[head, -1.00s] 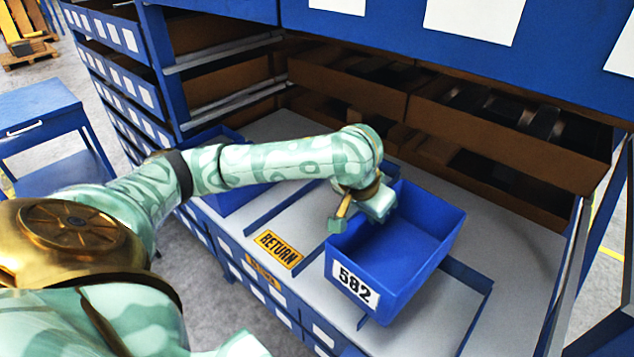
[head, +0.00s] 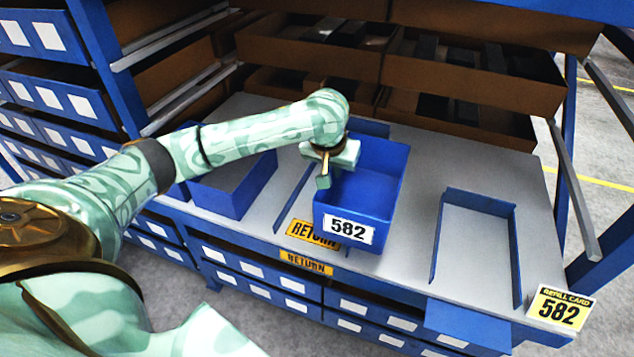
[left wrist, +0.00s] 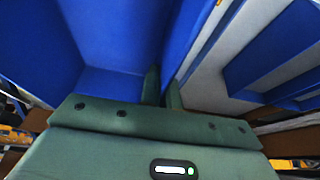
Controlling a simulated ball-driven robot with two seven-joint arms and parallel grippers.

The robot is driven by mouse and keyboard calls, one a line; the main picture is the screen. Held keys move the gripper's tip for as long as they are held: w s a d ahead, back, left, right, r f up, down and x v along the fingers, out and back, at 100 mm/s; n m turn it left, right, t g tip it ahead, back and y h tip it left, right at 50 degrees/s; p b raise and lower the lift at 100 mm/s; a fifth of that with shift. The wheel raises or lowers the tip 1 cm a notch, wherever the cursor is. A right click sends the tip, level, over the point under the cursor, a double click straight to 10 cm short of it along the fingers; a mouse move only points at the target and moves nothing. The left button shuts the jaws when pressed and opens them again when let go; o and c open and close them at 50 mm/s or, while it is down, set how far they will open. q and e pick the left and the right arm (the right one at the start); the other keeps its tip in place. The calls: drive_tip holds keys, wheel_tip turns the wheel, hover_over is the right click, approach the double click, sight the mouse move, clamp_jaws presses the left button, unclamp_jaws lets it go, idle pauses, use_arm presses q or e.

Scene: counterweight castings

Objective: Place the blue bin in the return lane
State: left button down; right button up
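The blue bin (head: 370,180), labelled 582, is upright above or on the grey shelf deck, slightly tilted in the picture. My left gripper (head: 326,172) is shut on the bin's left wall; the wall also shows between the fingers in the left wrist view (left wrist: 162,88). The return lane (head: 293,205) has a yellow RETURN label (head: 312,234) at its front and a blue rail at its left. The bin covers much of this lane and the right end of the label. I cannot tell whether its base touches the deck. My right gripper is not in view.
A second blue bin (head: 235,187) stands left of the return lane. An empty railed bay (head: 475,240) is at the right, with a REFILL CARD 582 sign (head: 560,308) at its front corner. Brown trays (head: 470,75) hang above the back. Bare deck lies between bin and bay.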

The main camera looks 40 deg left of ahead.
use_arm(q)
drive_tip(key=w+a+f+b, duration=0.1)
drive_tip(key=a+f, duration=0.2)
drive_tip(key=f, duration=0.1)
drive_tip(key=w+a+f+b, duration=0.1)
drive_tip(key=a+f+b, duration=0.1)
drive_tip(key=a+f, duration=0.2)
drive_tip(key=a+f+b, duration=0.2)
drive_tip(key=a+f, duration=0.2)
drive_tip(key=shift+w+a+f, duration=0.15)
drive_tip(key=shift+w, duration=0.25)
drive_tip(key=c, duration=1.6)
unclamp_jaws()
drive_tip(key=shift+c, duration=0.2)
drive_tip(key=p+v, duration=0.4)
drive_tip(key=v, duration=0.8)
